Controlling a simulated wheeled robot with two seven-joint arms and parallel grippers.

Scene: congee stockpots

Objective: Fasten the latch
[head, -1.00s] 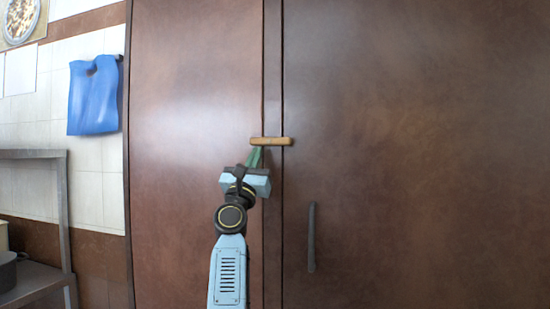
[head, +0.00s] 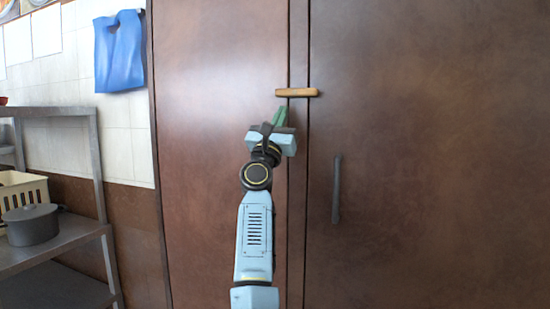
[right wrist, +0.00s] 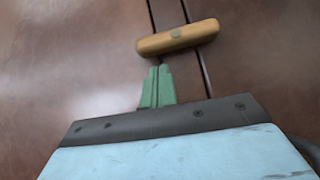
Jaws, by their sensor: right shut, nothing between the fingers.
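The latch (head: 297,92) is a wooden bar lying level across the seam between two brown doors in the head view. It has a round pivot near its middle in the right wrist view (right wrist: 178,41). My right gripper (head: 279,113) has green fingers and is shut and empty, just below the latch, with a small gap between them. The shut fingertips also show in the right wrist view (right wrist: 158,72), below the bar's left half. My left gripper is not in view.
A dark vertical handle (head: 337,189) is on the right door (head: 430,160). At the left stand a metal shelf (head: 60,245), a grey pot (head: 31,224) and a cream crate (head: 22,188). A blue bag (head: 119,52) hangs on the tiled wall.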

